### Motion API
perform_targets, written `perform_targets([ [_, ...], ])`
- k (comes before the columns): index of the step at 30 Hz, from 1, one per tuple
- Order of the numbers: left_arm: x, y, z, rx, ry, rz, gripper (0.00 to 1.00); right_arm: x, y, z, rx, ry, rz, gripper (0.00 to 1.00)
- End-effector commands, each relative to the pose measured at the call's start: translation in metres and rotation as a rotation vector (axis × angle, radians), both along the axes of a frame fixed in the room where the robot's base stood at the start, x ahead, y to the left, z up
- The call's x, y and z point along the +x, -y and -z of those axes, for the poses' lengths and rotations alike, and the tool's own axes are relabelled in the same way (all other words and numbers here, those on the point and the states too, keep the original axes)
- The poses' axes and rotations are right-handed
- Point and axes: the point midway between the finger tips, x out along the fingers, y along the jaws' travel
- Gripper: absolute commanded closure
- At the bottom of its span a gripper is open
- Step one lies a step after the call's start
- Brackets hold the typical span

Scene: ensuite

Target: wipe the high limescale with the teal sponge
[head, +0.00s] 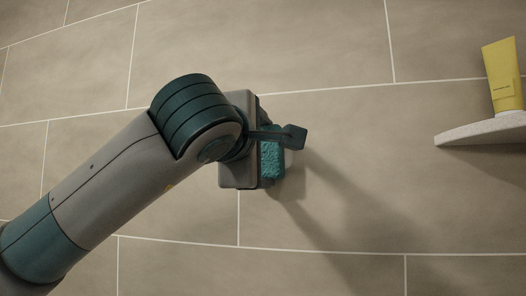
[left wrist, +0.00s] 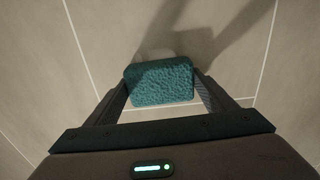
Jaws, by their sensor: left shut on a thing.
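The teal sponge (head: 271,162) is held between the fingers of my left gripper (head: 280,142), up at the tiled wall. It also shows in the left wrist view (left wrist: 160,84), with a finger on each side. A faint pale patch (head: 291,158), perhaps the limescale, shows on the wall just right of the sponge. In the left wrist view a pale area (left wrist: 155,56) shows just beyond the sponge's far edge. The sponge covers part of the wall behind it, and I cannot tell whether it touches the wall. My right gripper is out of view.
A pale shelf (head: 482,131) juts from the wall at the right and holds a yellow tube (head: 502,77). The tiled wall (head: 380,200) between the sponge and the shelf is bare. My arm casts a shadow on it.

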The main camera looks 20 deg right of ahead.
Motion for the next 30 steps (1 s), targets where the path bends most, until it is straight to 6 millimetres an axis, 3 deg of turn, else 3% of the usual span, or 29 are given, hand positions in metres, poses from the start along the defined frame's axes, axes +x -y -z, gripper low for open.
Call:
perform_targets([
  [30, -0.024, 0.032, 0.000, 0.000, 0.000, 0.000, 0.41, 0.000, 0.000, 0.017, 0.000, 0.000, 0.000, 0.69],
])
